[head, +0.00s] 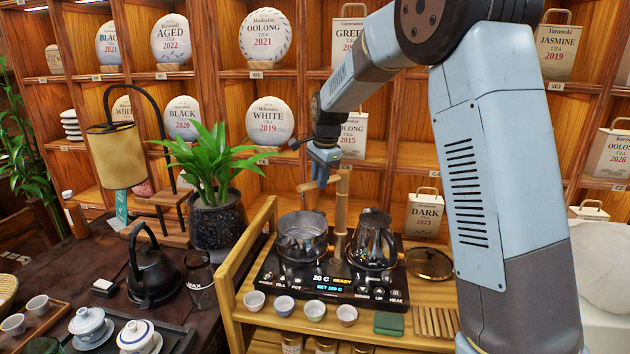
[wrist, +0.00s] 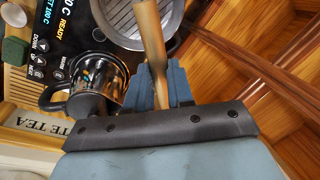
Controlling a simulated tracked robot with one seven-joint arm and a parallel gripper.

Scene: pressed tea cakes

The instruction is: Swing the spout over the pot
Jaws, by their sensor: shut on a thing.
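The bamboo spout (head: 341,206) stands upright at the back of the black heating unit, with a short crosspiece at its top pointing left. My gripper (head: 322,173) is at this crosspiece, shut on the spout. In the wrist view my gripper's blue fingers (wrist: 160,88) flank the bamboo (wrist: 151,40), which crosses the view of an open steel vessel (wrist: 122,14). In the head view this open vessel (head: 302,238) sits on the left of the unit. A lidded steel pot (head: 373,242) with a handle sits on the right. I cannot tell exactly where the spout's tip hangs.
The heating unit (head: 328,283) has a lit display reading "READY". Several small cups (head: 315,311) and a green block (head: 389,323) stand in front. A potted plant (head: 217,222) stands left, a round glass lid (head: 429,263) right. Shelves of tea cakes rise close behind.

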